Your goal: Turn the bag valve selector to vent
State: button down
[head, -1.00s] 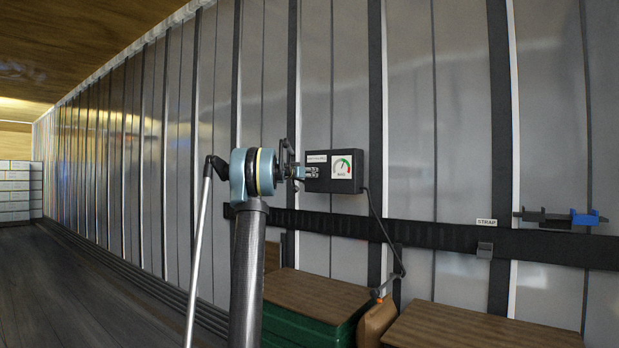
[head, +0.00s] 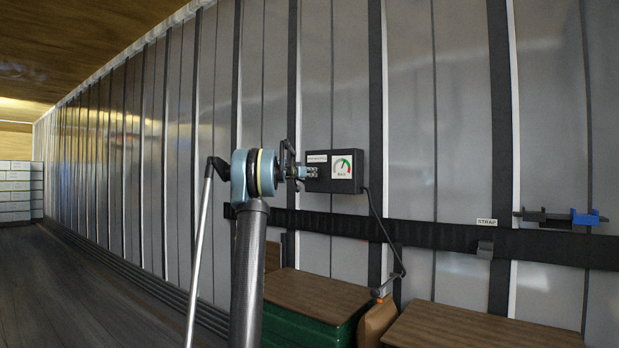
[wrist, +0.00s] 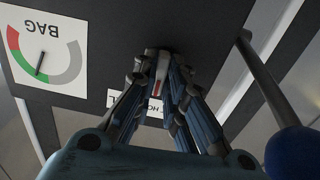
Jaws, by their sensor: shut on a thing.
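The dark valve box (head: 319,185) is on the ribbed wall and carries a white gauge marked BAG (head: 342,167). In the wrist view the gauge (wrist: 43,55) is upside down, its needle over the green part. My gripper (head: 312,172) is at the left part of the box face. In the wrist view my gripper (wrist: 160,78) has its fingers shut around the small selector (wrist: 157,86), a pale piece with a red mark. The fingers hide much of it and most of its label (wrist: 114,98), so its setting cannot be read. In the head view my gripper hides the selector.
A cable (head: 376,217) hangs from the box to a small fitting (head: 379,292). A black rail (head: 450,240) crosses the wall, with a STRAP label. Brown-topped stacks (head: 318,295) stand below. A rod with a blue ball (wrist: 292,153) shows at right in the wrist view.

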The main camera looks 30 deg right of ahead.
jog(key=shift+w+a+n, duration=0.1)
jog(key=shift+w+n, duration=0.05)
jog(key=shift+n, duration=0.15)
jog(key=n, duration=0.8)
jog(key=shift+w+a+n, duration=0.1)
jog(key=shift+n, duration=0.6)
jog(key=c, duration=1.6)
grip_release()
jog(key=shift+w+a, duration=0.1)
jog(key=shift+c, duration=0.2)
jog(key=shift+s, duration=0.2)
jog(key=v, duration=1.1)
jog(key=shift+a, duration=0.35)
